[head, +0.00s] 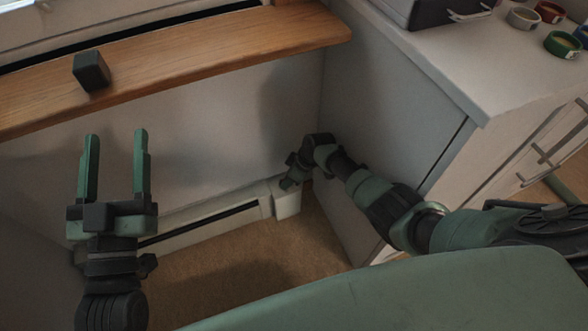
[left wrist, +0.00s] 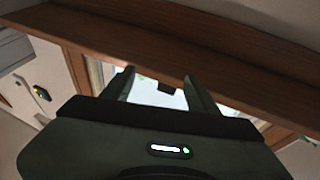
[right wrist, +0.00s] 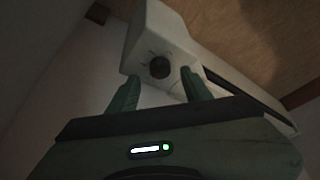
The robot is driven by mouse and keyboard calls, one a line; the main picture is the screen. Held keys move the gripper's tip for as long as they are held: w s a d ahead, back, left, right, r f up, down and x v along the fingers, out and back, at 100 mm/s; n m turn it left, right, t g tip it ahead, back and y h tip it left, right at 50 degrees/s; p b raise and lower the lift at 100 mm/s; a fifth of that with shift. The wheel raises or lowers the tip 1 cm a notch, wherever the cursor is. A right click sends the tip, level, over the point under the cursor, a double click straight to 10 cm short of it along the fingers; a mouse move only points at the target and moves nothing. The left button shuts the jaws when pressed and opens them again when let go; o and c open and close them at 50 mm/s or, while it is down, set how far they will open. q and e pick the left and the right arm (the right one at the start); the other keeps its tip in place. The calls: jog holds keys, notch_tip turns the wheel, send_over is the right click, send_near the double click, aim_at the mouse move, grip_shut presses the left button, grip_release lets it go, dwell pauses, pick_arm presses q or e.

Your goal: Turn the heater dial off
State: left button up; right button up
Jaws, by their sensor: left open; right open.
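The heater (head: 288,204) is a long, low white unit along the base of the wall, with a dark slot and a box at its right end. Its round dark dial (right wrist: 160,67) shows on the box's end face in the right wrist view, with small marks around it; its setting is too small to read. My right gripper (right wrist: 159,78) is open, its fingers on either side of the dial in that view; contact cannot be told. In the head view my right arm reaches down to the heater's right end. My left gripper (head: 116,136) is open and empty, below the wooden sill.
The wooden sill (head: 190,62) with a small dark block (head: 91,71) runs above the heater. A white cabinet (head: 400,110) stands close on the right, with a dark case (head: 430,10) and several small pots on top. Brown floor (head: 240,270) is open in front.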

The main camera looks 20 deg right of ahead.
jog(key=shift+p+v, duration=1.1)
jog(key=shift+v, duration=0.1)
pick_arm(q)
jog(key=s+a+f+g+y+p, duration=0.1)
jog(key=s+a+f+g+y, duration=0.1)
jog(key=f+g, duration=0.4)
jog(key=s+a+f+g+y+p, duration=0.1)
jog(key=s+f+g, duration=0.3)
jog(key=f, duration=0.9)
jog(key=shift+a+g+y, duration=0.4)
jog(key=shift+a+g, duration=0.25)
jog(key=shift+g, duration=0.35)
pick_arm(e)
jog(key=shift+v, duration=0.85)
pick_arm(q)
jog(key=shift+r, duration=0.1)
